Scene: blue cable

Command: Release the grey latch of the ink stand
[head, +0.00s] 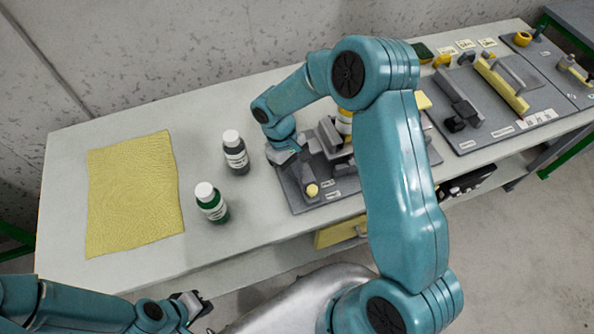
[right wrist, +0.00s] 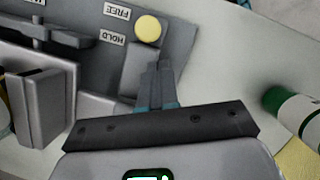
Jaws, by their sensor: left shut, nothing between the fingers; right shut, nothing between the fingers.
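The ink stand is a grey board (head: 296,199) with grey fittings near the middle of the table. In the right wrist view a grey latch piece (right wrist: 139,68) ends in a round yellow knob (right wrist: 148,29). In the head view the right gripper (head: 290,156) is over the board's left part. My left gripper (head: 202,302) is shut and empty, off the table's front edge.
A dark bottle (head: 236,155) and a green bottle (head: 211,203), both white-capped, stand left of the stand. A yellow cloth (head: 130,195) lies farther left. Another grey board (head: 480,105) with fittings is at the right. My right arm hides part of the stand.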

